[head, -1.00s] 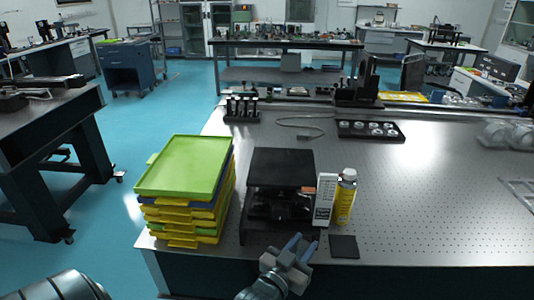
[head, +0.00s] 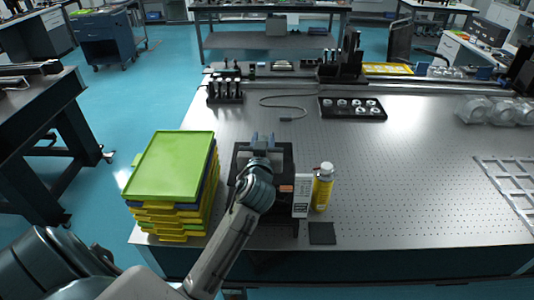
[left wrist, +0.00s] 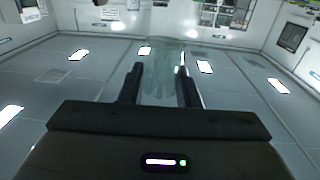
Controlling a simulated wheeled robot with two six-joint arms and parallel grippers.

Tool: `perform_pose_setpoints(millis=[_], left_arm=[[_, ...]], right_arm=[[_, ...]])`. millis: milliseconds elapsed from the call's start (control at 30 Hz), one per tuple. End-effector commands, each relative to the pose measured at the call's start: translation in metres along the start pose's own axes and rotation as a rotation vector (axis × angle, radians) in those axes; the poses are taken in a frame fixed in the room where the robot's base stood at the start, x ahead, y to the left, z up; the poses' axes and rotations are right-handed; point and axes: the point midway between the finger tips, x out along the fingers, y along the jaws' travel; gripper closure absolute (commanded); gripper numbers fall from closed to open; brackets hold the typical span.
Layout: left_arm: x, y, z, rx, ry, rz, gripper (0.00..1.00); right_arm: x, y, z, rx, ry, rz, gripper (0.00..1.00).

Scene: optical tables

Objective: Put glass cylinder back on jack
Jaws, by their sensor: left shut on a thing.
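The jack (head: 284,153) is a black lab stand with a flat top plate, near the front of the perforated optical table. My left gripper (head: 263,137) is over the plate's far part, and my wrist hides much of the jack. In the left wrist view, my left gripper (left wrist: 159,88) is shut on the clear glass cylinder (left wrist: 163,72), which stands between the two dark fingers. The glass is too faint to make out in the head view, so I cannot tell whether it touches the plate. My right gripper is not in view.
A stack of green and yellow trays (head: 172,166) stands close left of the jack. A white box (head: 301,196) and a yellow bottle (head: 323,187) stand close on its right. A dark square pad (head: 322,233) lies in front. The table's middle right is clear.

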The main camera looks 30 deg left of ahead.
Motion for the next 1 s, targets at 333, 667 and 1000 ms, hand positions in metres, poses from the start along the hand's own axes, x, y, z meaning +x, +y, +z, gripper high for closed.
perform_pose_setpoints(millis=[333,667,1000], left_arm=[[-0.001,0.001,0.043,0.003,-0.002,0.002,0.95],[-0.001,0.001,0.061,0.000,0.001,0.004,0.95],[-0.001,0.001,0.063,0.000,0.001,0.003,0.49]], right_arm=[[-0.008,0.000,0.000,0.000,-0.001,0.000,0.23],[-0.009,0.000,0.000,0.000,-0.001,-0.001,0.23],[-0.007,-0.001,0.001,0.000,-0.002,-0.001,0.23]])
